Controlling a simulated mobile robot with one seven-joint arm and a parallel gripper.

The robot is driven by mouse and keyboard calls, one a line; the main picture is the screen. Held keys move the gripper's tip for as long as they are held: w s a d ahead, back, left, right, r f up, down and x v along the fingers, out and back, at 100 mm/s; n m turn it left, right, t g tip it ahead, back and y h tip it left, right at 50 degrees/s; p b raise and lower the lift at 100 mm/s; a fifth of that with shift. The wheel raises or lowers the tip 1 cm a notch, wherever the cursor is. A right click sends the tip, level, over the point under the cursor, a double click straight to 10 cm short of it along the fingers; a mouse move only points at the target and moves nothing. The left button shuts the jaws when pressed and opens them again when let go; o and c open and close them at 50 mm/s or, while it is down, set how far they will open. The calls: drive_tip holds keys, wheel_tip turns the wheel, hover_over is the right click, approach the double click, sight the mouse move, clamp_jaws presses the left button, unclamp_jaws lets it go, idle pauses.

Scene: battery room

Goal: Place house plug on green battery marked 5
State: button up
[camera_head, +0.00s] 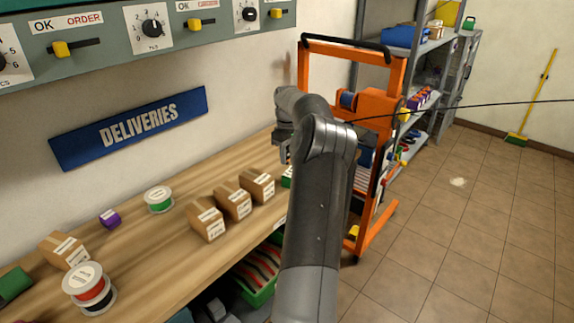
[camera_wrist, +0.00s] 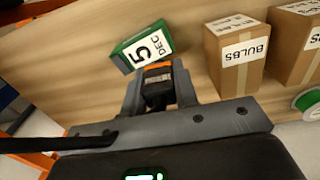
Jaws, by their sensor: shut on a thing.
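The green battery (camera_wrist: 128,53) lies on the wooden bench in the wrist view, with a white label reading 5 and DEC. A small green part beside my arm in the head view (camera_head: 287,178) looks like the same battery, mostly hidden. My gripper (camera_wrist: 159,88) is shut on a small black piece with an orange end, the plug (camera_wrist: 157,80). No house mark shows on the plug. The plug's orange end is just below the battery's label in the wrist view; I cannot tell whether they touch. In the head view my gripper (camera_head: 283,147) is over the bench's far end.
Cardboard boxes stand beside the battery, the nearest marked BULBS (camera_wrist: 238,60). Spools (camera_head: 159,199) and a purple block (camera_head: 110,218) lie along the bench (camera_head: 150,270). An orange cart (camera_head: 391,180) stands behind my arm. The tiled floor at right is mostly clear.

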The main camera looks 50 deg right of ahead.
drive_tip(key=shift+f, duration=2)
drive_tip(key=shift+f, duration=0.1)
drive_tip(key=o, duration=1)
drive_tip(key=shift+c, duration=0.2)
